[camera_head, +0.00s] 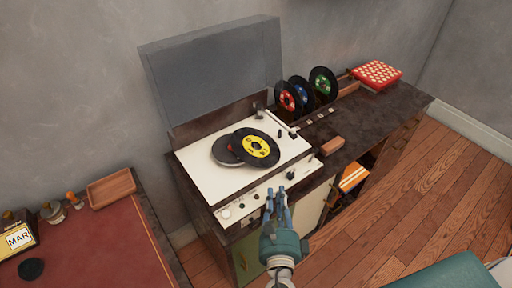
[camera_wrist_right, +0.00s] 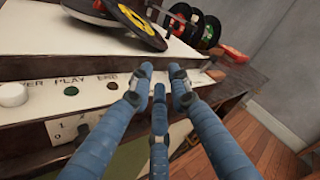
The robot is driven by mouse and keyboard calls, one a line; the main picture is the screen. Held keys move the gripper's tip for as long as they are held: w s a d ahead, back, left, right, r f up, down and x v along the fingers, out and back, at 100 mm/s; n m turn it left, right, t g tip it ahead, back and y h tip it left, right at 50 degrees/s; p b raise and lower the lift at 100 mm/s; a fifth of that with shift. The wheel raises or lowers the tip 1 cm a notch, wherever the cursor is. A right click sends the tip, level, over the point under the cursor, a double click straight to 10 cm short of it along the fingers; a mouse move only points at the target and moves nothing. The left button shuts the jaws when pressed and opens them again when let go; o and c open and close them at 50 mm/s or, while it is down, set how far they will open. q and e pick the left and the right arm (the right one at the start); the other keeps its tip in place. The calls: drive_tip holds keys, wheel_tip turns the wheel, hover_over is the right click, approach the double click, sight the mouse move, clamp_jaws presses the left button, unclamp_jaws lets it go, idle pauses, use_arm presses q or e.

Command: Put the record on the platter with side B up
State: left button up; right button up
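The record (camera_head: 257,147), black with a yellow label, lies off-centre over the right part of the dark round platter (camera_head: 223,153) of the white record player (camera_head: 205,183). The platter's left part shows bare. The label has dark marks that I cannot read as a side letter. In the right wrist view the record (camera_wrist_right: 122,17) looks tilted, its edge sticking out past the platter. My right gripper (camera_head: 278,193) is in front of the player's control panel, its blue fingers (camera_wrist_right: 160,88) apart and empty, not touching the record. My left gripper is not in view.
The tonearm (camera_head: 283,124) stands at the player's right. Several records (camera_head: 288,97) stand upright behind it. A red-and-white patterned box (camera_head: 376,74) is at the cabinet's far right end. A brown block (camera_head: 332,145) lies right of the player. A red-topped desk (camera_head: 95,245) is at left.

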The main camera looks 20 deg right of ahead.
sight(261, 164)
drive_tip(key=a+n, duration=0.1)
drive_tip(key=w+a+r+n+y, duration=0.1)
drive_tip(key=n, duration=0.1)
drive_tip(key=a+n+t, duration=0.1)
drive_tip(key=n, duration=0.1)
drive_tip(key=shift+w+a+r+y, duration=0.25)
drive_tip(key=shift+w+r+y, duration=0.05)
drive_tip(key=shift+w+r, duration=0.05)
drive_tip(key=w, duration=0.2)
drive_tip(key=w+d, duration=0.1)
drive_tip(key=shift+w+p, duration=0.4)
drive_tip(key=shift+w+d+f+p, duration=0.1)
drive_tip(key=shift+w+d+p, duration=0.05)
drive_tip(key=shift+w, duration=0.85)
drive_tip(key=shift+w+d+p, duration=0.15)
drive_tip(key=shift+w+d, duration=0.05)
drive_tip(key=shift+w, duration=0.75)
drive_tip(key=shift+w+d+f+p, duration=0.1)
drive_tip(key=shift+w+d+p, duration=0.05)
drive_tip(key=shift+w, duration=0.85)
drive_tip(key=shift+r, duration=0.1)
clamp_jaws()
